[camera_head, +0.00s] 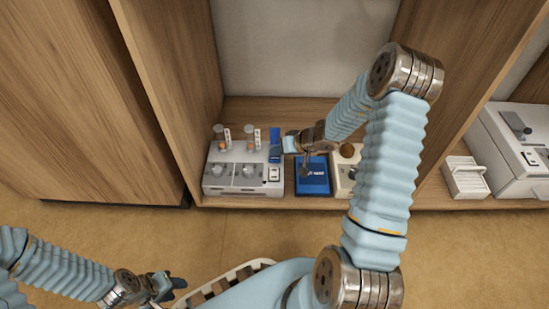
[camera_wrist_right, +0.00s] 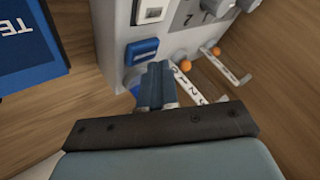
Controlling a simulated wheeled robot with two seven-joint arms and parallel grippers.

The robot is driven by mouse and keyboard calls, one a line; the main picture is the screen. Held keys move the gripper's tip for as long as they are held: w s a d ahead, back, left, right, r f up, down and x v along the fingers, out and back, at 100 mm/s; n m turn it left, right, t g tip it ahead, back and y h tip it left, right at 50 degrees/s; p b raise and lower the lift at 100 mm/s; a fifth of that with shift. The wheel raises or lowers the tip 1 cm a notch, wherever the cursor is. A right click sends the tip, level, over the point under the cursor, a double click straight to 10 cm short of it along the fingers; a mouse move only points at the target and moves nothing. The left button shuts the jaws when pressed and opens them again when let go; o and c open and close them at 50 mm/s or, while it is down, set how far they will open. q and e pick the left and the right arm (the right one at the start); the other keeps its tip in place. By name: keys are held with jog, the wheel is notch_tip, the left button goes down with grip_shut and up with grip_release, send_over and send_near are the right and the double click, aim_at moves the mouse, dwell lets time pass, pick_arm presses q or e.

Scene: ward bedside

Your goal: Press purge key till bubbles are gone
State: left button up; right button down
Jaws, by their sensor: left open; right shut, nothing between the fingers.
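A pale grey device (camera_head: 240,172) with two dials and two short upright tubes holding orange balls stands on the shelf. No purge label or bubbles can be made out. My right gripper (camera_wrist_right: 154,84) is shut and empty, its tips at or very close to the rounded blue part; contact cannot be told. My left gripper (camera_head: 176,285) is open and empty at the lower left, far from the device.
A blue box (camera_head: 312,178) with white lettering lies right of the device; it also shows in the wrist view (camera_wrist_right: 28,45). A cream unit (camera_head: 343,182) is partly behind my right arm. Wooden panels enclose the shelf. A white rack (camera_head: 465,180) stands further right.

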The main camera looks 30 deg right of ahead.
aim_at(278, 159)
jog(key=shift+r, duration=0.15)
jog(key=shift+r+p, duration=1.05)
jog(key=shift+r, duration=1.5)
